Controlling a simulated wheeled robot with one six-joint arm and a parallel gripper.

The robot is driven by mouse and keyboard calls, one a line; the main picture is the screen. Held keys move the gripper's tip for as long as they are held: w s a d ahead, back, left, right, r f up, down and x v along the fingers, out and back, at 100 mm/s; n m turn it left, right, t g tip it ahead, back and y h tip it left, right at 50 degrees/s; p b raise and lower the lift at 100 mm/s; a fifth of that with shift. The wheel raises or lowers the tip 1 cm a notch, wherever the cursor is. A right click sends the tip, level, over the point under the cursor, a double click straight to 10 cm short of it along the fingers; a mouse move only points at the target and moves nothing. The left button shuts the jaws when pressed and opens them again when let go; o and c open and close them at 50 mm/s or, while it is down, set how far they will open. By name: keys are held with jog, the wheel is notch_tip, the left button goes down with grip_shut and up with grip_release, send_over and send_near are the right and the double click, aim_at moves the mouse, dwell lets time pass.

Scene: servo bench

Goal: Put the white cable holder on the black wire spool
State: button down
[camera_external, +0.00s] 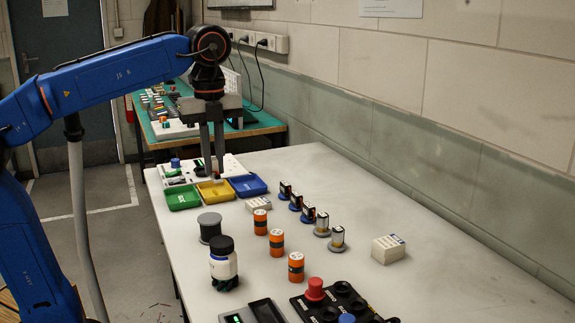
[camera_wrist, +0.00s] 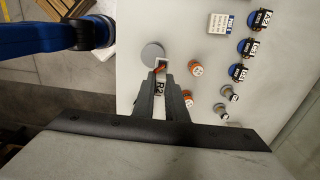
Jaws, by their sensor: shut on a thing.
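In the wrist view the fingers (camera_wrist: 158,76) are shut on a small piece with white edges and some orange, which looks like the white cable holder (camera_wrist: 164,63). Most of it is hidden by the fingers. The black wire spool (camera_external: 209,228) stands upright on the bench, nearer the external camera than the gripper's tips appear. In the wrist view its round grey top (camera_wrist: 152,53) shows just beyond the fingertips.
A dark-capped bottle (camera_external: 223,263) stands close in front of the spool. Several orange cylinders (camera_external: 276,242) stand to its right, with relays (camera_external: 308,214) beyond. Green (camera_external: 183,198), yellow and blue (camera_external: 248,186) trays lie behind. A white box (camera_external: 388,249) sits right.

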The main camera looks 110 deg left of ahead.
jog(key=s, duration=0.2)
send_near(210, 218)
jog(key=shift+f, duration=2.75)
jog(key=shift+f, duration=0.15)
jog(key=c, duration=1.8)
grip_release()
jog(key=shift+o, duration=0.2)
notch_tip(210, 218, up, 12)
jog(key=shift+r, duration=0.2)
